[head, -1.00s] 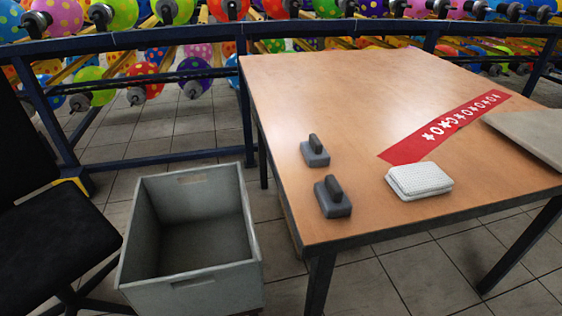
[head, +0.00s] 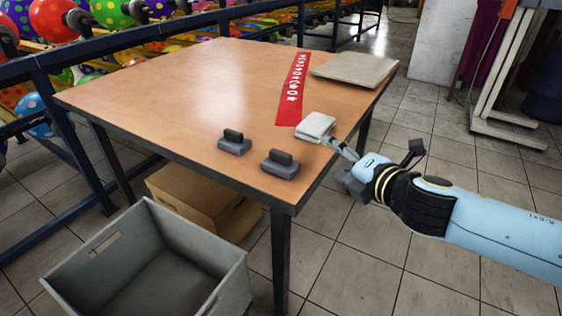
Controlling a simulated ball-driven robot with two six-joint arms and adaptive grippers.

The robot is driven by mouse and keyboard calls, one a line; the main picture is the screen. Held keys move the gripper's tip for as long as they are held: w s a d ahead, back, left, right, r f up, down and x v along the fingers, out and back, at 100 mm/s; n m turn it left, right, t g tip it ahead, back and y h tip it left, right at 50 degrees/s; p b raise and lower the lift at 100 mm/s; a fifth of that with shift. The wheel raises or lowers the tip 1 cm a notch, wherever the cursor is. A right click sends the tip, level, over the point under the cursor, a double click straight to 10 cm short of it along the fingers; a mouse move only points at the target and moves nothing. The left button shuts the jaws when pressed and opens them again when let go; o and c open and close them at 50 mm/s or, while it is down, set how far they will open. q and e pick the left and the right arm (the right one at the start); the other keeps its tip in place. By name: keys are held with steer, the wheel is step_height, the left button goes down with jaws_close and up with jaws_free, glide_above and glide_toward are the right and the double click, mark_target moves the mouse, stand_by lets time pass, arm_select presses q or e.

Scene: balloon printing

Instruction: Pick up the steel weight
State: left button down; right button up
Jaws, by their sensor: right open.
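Two dark grey steel weights with upright handles stand on the wooden table. One weight (head: 235,146) is farther left; the other weight (head: 280,168) is close to the table's near corner. My right gripper (head: 345,163) has come in from the right at the table's right edge. It is open and empty, right of both weights and apart from them. Its fingers are close to the folded white cloth (head: 316,126); I cannot tell whether they touch it. My left gripper is not in view.
The table (head: 180,90) also carries a red banner strip (head: 293,88) and a flat beige board (head: 354,69). A grey bin (head: 215,290) and a cardboard box (head: 200,200) stand on the floor below. Blue rails with balloons run behind. The table's left part is clear.

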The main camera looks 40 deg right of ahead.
mark_target(270, 152)
steer(key=a+r+n+y, duration=0.1)
steer(key=n, duration=0.2)
steer(key=w+a+r+n+t+y, duration=0.1)
steer(key=n+y, duration=0.1)
steer(key=n, duration=0.2)
steer(key=w+a+r+n+y, duration=0.1)
steer(key=a+r+n+y, duration=0.1)
steer(key=n, duration=0.2)
steer(key=shift+w+r, duration=0.1)
steer(key=shift+w, duration=0.05)
steer(key=n+y, duration=0.1)
steer(key=n, duration=0.1)
steer(key=a+n+y, duration=0.1)
steer(key=n, duration=0.1)
steer(key=a+n+g+y, duration=0.1)
steer(key=n, duration=0.2)
steer(key=shift+s+f, duration=0.25)
steer(key=shift+f, duration=0.05)
steer(key=shift+w+a+f+n+g, duration=0.15)
steer(key=shift+a+n+g, duration=0.15)
steer(key=shift+n, duration=0.4)
steer(key=shift+y, duration=0.4)
steer(key=x, duration=1)
steer(key=shift+a+f, duration=0.15)
steer(key=shift+f, duration=0.2)
jaws_close()
steer(key=shift+r, duration=0.1)
